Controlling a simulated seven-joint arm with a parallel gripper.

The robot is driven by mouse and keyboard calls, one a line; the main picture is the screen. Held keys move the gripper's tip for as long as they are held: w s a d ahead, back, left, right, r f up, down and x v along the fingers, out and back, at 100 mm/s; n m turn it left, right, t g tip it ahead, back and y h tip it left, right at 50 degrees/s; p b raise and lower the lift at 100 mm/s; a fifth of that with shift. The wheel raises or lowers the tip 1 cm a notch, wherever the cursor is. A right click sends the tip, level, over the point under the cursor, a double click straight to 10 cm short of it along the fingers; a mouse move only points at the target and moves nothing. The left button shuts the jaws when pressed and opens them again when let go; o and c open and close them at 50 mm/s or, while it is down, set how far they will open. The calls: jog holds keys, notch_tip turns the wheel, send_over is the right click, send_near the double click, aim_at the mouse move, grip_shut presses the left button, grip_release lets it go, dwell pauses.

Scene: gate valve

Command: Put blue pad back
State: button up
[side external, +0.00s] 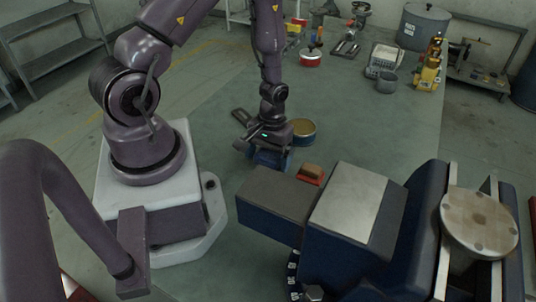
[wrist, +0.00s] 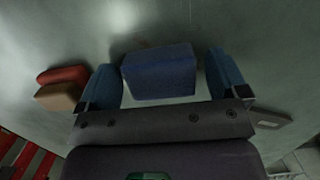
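The blue pad (wrist: 160,74) is a soft-looking blue block in the upper middle of the wrist view. It lies between the two blue-tipped fingers of my gripper (wrist: 164,80), with a narrow gap showing on each side. My gripper is open around it and does not appear to touch it. In the side external view my gripper (side external: 268,160) is low over the green table, left of a tan tin. The pad cannot be told apart from the blue fingers there.
A red and tan block (wrist: 62,88) lies left of my gripper in the wrist view; it also shows in the side external view (side external: 311,174). A tan tin (side external: 302,132) stands close by. Tools stand at the far end.

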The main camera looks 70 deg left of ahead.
jog(key=w+d+r+m+t+y, duration=0.1)
jog(key=d+r+m, duration=0.1)
jog(key=r, duration=1)
jog(key=w+d+r+m+t+y, duration=0.1)
jog(key=r+m+t, duration=0.1)
jog(key=r, duration=1)
jog(key=s+d+r+m+t, duration=0.3)
jog(key=s+d+r+m, duration=0.2)
jog(key=r, duration=0.5)
jog(key=shift+s+d+r+t+h, duration=0.4)
jog(key=shift+s+d, duration=0.15)
jog(key=shift+s, duration=0.25)
